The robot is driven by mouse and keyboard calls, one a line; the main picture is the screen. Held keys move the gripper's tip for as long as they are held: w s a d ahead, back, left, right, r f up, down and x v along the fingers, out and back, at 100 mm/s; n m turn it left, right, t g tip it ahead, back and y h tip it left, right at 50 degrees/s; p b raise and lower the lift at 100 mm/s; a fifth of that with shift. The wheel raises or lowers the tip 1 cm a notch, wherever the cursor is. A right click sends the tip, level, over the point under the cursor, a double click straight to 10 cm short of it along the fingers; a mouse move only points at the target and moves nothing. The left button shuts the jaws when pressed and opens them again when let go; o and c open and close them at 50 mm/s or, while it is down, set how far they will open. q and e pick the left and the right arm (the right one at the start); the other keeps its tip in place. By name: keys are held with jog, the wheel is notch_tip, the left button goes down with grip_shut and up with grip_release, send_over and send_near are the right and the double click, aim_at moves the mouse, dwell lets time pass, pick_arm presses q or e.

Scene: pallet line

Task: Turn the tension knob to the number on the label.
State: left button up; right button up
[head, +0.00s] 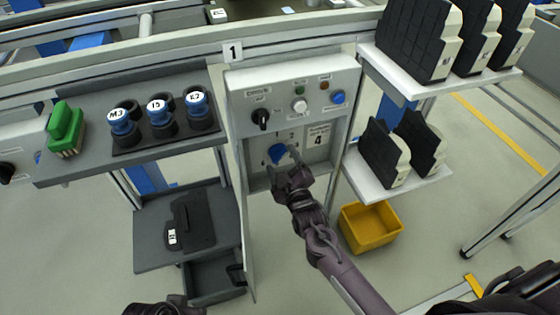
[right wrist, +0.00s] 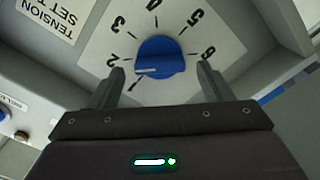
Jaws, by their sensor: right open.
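The blue tension knob (head: 278,153) sits on the lower part of the grey panel. In the right wrist view the knob (right wrist: 162,52) is ringed by numbers 1 to 6, and its white mark points left, at about 1 to 2. The label (head: 317,138) to the knob's right shows a 4. My right gripper (head: 288,168) is open in front of the knob. Its two fingers (right wrist: 160,78) stand apart on either side of the knob, with visible gaps. My left gripper (head: 165,308) shows only partly at the bottom edge, and its jaws are hidden.
Above the knob are a black selector (head: 261,117) and several buttons. A shelf with blue-topped tools (head: 160,117) and a green brush (head: 65,128) is on the left. White shelves (head: 398,193) with black-and-cream blocks stand right, above a yellow bin (head: 370,228). An open drawer (head: 215,278) is lower left.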

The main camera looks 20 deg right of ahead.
jog(key=shift+w, duration=0.75)
jog(key=c, duration=1)
